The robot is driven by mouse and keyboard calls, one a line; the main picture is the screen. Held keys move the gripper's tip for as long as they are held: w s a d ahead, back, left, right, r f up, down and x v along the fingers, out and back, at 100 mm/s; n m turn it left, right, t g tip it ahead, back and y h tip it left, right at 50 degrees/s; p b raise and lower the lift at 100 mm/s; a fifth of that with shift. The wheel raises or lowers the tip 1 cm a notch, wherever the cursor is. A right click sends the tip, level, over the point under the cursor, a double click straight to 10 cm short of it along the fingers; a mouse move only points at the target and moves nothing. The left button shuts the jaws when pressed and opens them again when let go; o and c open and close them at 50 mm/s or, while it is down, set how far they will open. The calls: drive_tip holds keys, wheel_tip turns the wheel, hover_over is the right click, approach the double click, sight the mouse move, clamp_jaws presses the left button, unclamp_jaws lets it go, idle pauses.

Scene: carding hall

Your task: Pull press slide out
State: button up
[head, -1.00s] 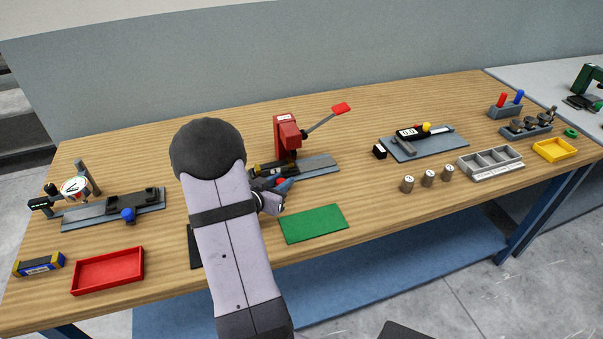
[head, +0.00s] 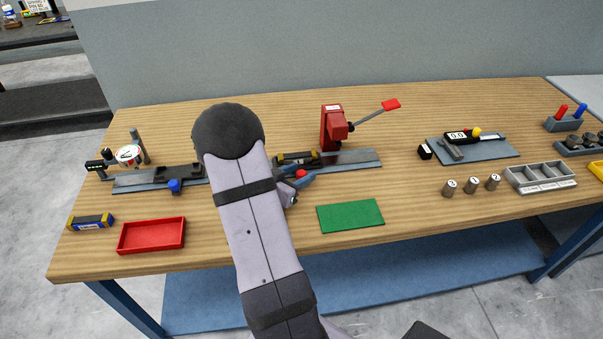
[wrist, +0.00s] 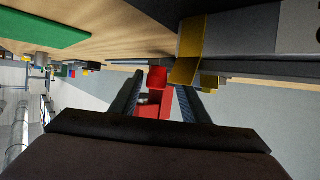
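The red press (head: 333,124) stands on the table with its lever raised to the right. Its slide is a dark block with yellow bands (head: 298,158), lying on a grey rail (head: 355,159) just left of the press; the yellow band also shows in the wrist view (wrist: 188,62). A red knob (head: 302,174) is at the slide's front. My gripper (head: 300,179) is at this knob. In the wrist view, the gripper (wrist: 160,88) has its fingers apart on either side of the red knob (wrist: 157,77), with gaps showing. My arm hides the rail's left part.
A dial-gauge fixture (head: 130,183) with a blue knob, a red tray (head: 152,236) and a blue-yellow box (head: 90,222) are on the left. A green mat (head: 350,215) lies in front. Weights (head: 471,186), a grey compartment tray (head: 541,177) and a caliper plate (head: 490,150) are on the right.

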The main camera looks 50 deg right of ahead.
drive_tip(key=shift+s, duration=0.1)
drive_tip(key=shift+b+v, duration=0.4)
drive_tip(key=shift+v, duration=3.25)
